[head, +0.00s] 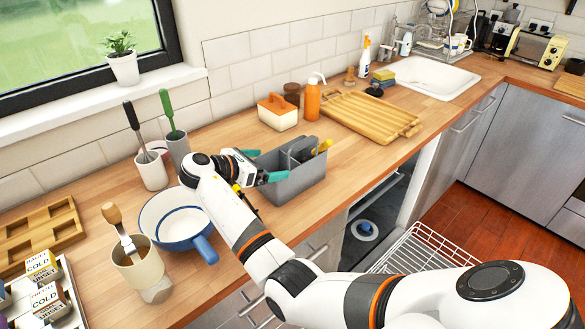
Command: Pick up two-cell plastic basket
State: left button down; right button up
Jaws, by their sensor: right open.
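The grey two-cell plastic basket (304,181) stands on the wooden counter in the middle of the head view, with a raised central divider. Something yellow and dark sticks up from its right part. My right gripper (264,165) is at the basket's left end, with its teal fingertips spread apart. One fingertip shows by the near left corner and the other by the far left side. I cannot tell whether they touch the basket. My left gripper is out of view.
A blue-rimmed white pan (168,240) and a utensil pot (138,267) stand left of my arm. Behind the basket are an orange-topped box (277,113) and an orange bottle (312,101). A wooden tray (368,116) lies to the right. An open dishwasher rack (425,252) sits below the counter edge.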

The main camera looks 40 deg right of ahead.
aim_at(280, 162)
jog(key=p+x, duration=0.1)
jog(key=x, duration=0.4)
jog(key=shift+d+f, duration=0.1)
jog(key=shift+d, duration=0.15)
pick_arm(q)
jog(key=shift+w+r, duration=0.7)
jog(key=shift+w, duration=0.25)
pick_arm(e)
jog(key=shift+a, duration=0.1)
